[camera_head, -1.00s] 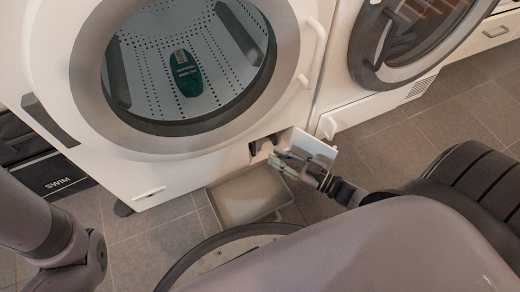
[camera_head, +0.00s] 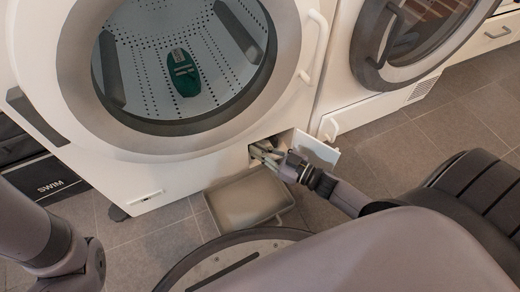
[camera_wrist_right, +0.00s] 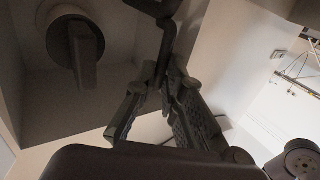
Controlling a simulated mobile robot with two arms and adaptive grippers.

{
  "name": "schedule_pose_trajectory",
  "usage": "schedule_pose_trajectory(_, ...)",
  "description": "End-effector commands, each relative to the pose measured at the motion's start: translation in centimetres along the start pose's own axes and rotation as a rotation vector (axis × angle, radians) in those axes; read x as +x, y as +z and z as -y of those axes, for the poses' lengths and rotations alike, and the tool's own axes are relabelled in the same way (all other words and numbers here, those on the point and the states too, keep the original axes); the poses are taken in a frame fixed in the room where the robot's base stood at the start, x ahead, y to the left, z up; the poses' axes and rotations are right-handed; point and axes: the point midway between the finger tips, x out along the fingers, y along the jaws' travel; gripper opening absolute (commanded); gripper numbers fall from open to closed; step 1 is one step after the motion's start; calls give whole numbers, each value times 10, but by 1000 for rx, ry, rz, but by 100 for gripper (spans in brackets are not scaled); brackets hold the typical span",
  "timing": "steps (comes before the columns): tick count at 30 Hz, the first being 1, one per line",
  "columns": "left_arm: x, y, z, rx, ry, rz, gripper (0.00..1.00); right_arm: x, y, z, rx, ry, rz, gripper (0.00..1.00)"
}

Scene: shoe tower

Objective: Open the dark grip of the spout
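The low service opening (camera_head: 262,143) is in the front of the white washing machine (camera_head: 150,185). My right gripper (camera_head: 262,152) reaches into this opening. In the wrist view, a dark piece (camera_wrist_right: 164,22) comes down from the top edge to between the tips of my right gripper (camera_wrist_right: 160,72). It may be the spout's dark grip, but I cannot tell for sure. The fingertips are close together there; whether they press on the piece is unclear. A round dark knob with a bar-shaped handle (camera_wrist_right: 85,50) sits to the left in the recess, apart from the fingers. My left gripper is not in view.
The small door (camera_head: 316,149) of the opening stands open, just right of my right gripper. A shallow grey tray (camera_head: 248,203) lies on the floor below. A green shoe (camera_head: 184,73) is in the drum. A second machine (camera_head: 385,100) stands to the right.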

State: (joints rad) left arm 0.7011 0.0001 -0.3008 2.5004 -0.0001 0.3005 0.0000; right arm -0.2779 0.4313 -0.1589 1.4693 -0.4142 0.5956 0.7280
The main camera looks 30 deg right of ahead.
Motion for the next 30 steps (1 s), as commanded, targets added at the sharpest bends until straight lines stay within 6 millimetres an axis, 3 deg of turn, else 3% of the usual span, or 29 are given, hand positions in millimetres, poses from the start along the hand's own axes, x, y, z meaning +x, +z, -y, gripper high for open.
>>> schedule_pose_trajectory(22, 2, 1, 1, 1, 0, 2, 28, -2, 0, 1, 1, 0, 2, 0)
schedule_pose_trajectory(30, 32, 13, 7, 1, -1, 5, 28, -41, -3, 27, 5, 1, 8, 0)
